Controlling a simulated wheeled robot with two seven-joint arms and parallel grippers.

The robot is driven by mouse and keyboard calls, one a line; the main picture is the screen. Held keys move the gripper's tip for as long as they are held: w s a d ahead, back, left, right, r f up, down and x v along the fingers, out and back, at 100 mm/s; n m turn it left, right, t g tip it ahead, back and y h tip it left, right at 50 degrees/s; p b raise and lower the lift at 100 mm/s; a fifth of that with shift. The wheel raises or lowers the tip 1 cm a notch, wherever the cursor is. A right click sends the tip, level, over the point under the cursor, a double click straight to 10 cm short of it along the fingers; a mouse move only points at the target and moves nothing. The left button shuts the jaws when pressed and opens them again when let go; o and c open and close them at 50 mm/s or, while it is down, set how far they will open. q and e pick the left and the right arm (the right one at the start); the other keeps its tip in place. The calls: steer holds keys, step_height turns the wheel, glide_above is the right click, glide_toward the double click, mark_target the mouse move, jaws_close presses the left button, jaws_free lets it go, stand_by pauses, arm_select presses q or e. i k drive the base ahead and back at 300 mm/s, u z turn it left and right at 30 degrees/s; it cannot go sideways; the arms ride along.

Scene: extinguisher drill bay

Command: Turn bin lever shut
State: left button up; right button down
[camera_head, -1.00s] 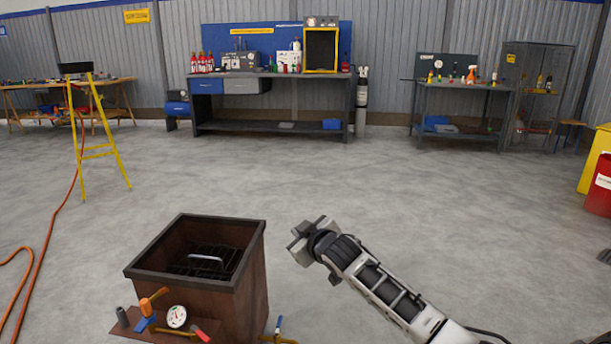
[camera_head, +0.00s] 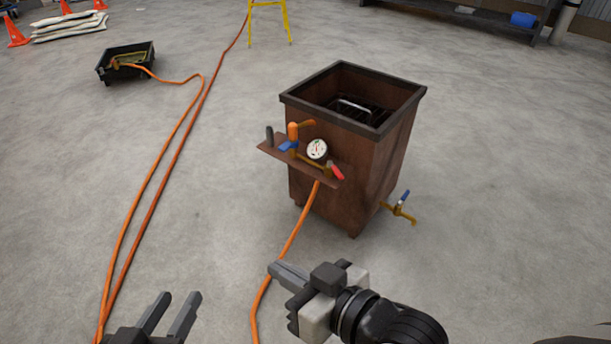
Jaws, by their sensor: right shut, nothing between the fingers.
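The brown metal bin (camera_head: 345,165) stands on the floor, open at the top, with a wire handle on a dark grate inside. A shelf on its front carries an orange lever (camera_head: 300,129), a blue lever (camera_head: 288,146), a red lever (camera_head: 336,171) and a round white gauge (camera_head: 317,149). A brass tap (camera_head: 400,212) with a blue handle (camera_head: 404,197) sticks out low on its right side. I cannot tell which one is the task's lever. My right gripper (camera_head: 276,270) is shut and empty, in front of the bin and apart from it. My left gripper (camera_head: 177,311) is open and empty at the bottom left.
An orange hose (camera_head: 292,243) runs from the bin's front down past my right gripper. More orange hose (camera_head: 157,192) crosses the floor at left to a black tray (camera_head: 136,72). A yellow stand (camera_head: 268,22) and orange cones (camera_head: 15,33) are behind. The floor right of the bin is clear.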

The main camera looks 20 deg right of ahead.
mark_target(337, 172)
steer(key=u, duration=1.55)
steer(key=k, duration=0.85)
steer(key=z, duration=1.3)
steer(key=i, duration=0.5)
steer(key=u, duration=0.05)
